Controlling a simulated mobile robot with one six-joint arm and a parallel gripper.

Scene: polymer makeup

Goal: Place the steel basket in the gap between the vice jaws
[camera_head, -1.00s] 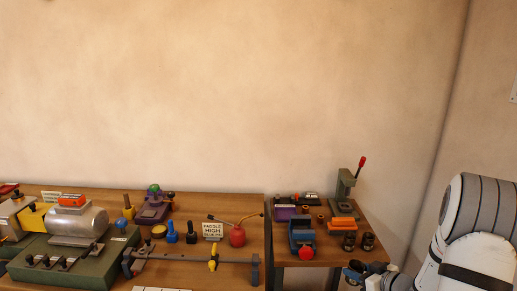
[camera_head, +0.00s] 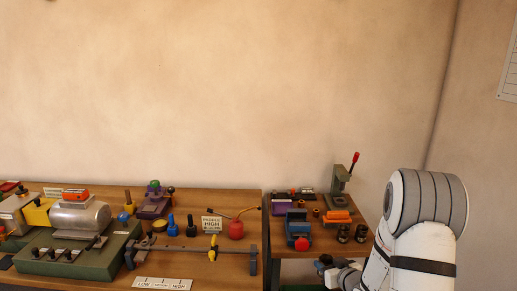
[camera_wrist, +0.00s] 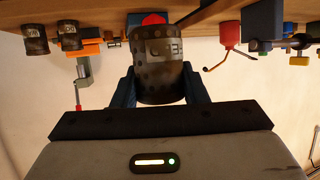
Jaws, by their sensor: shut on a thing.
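In the wrist view my gripper (camera_wrist: 160,92) is shut on a dark, perforated steel basket (camera_wrist: 160,68), a cylinder with pale lettering near one end. Its two blue fingers press on the basket's sides. In the head view my gripper (camera_head: 328,268) is low, in front of the right bench, and what it holds is too small to make out. The blue vice (camera_head: 297,228) with a red round end stands on that bench, beyond and left of my gripper. In the wrist view the held basket hides most of the vice; a red part (camera_wrist: 154,18) shows behind it. The jaw gap is not clear.
Two dark canisters (camera_head: 352,234) stand right of the vice; they also show upside down in the wrist view (camera_wrist: 52,37). A green press (camera_head: 340,185) with a red-tipped lever stands behind. A red oil can (camera_head: 236,229) is on the left bench (camera_head: 185,268).

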